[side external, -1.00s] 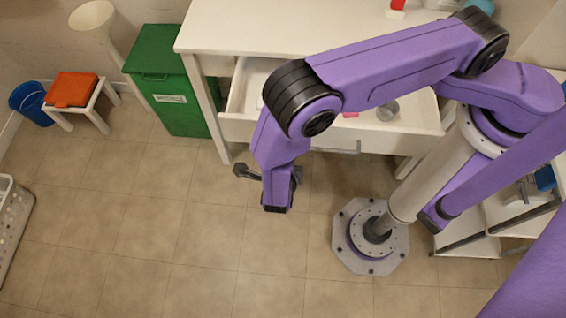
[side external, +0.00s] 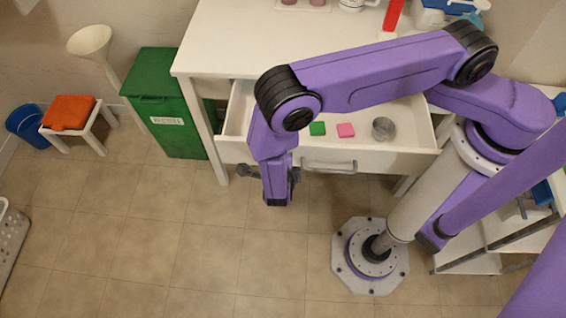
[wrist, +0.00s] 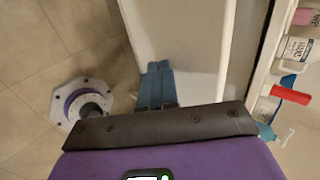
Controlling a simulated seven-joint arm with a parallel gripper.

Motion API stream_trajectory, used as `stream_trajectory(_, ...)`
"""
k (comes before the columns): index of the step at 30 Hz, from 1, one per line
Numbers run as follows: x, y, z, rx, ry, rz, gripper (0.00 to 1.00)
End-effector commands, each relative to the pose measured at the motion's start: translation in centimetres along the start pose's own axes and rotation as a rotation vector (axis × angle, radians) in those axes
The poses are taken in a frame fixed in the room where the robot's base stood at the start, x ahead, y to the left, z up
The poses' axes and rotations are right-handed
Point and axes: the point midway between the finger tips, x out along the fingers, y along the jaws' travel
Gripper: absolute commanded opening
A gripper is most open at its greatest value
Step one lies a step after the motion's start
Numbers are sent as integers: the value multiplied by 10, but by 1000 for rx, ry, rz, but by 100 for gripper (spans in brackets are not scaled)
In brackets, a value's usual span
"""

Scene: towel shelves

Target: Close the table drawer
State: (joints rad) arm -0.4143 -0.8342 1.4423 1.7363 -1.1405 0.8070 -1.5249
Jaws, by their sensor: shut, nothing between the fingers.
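The white table drawer (side external: 385,160) is pulled out from under the white table (side external: 330,60). Its front carries a grey bar handle (side external: 329,167). A green block (side external: 317,129), a pink block (side external: 345,130) and a grey metal cup (side external: 383,128) lie inside. My gripper (side external: 243,171) is by the left part of the drawer front, left of the handle. In the wrist view, the shut, empty fingers (wrist: 155,75) appear over the white drawer front (wrist: 195,45). I cannot tell whether they touch it. The handle is not seen there.
A green bin (side external: 170,135) stands left of the table. A small white stool with an orange item (side external: 68,113) and a blue bucket (side external: 27,125) are farther left. White shelves (side external: 500,235) stand at the right.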

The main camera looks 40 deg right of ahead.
Motion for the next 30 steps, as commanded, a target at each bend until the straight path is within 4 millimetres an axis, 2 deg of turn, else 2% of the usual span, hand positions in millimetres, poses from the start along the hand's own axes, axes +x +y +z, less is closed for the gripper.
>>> stream_trajectory(8, 21, -19, -1, 4, 6, -1, 0)
stream_trajectory(24, 121, -113, -2, 7, 7, -1, 0)
stream_trajectory(30, 151, -140, -1, 5, 4, -1, 0)
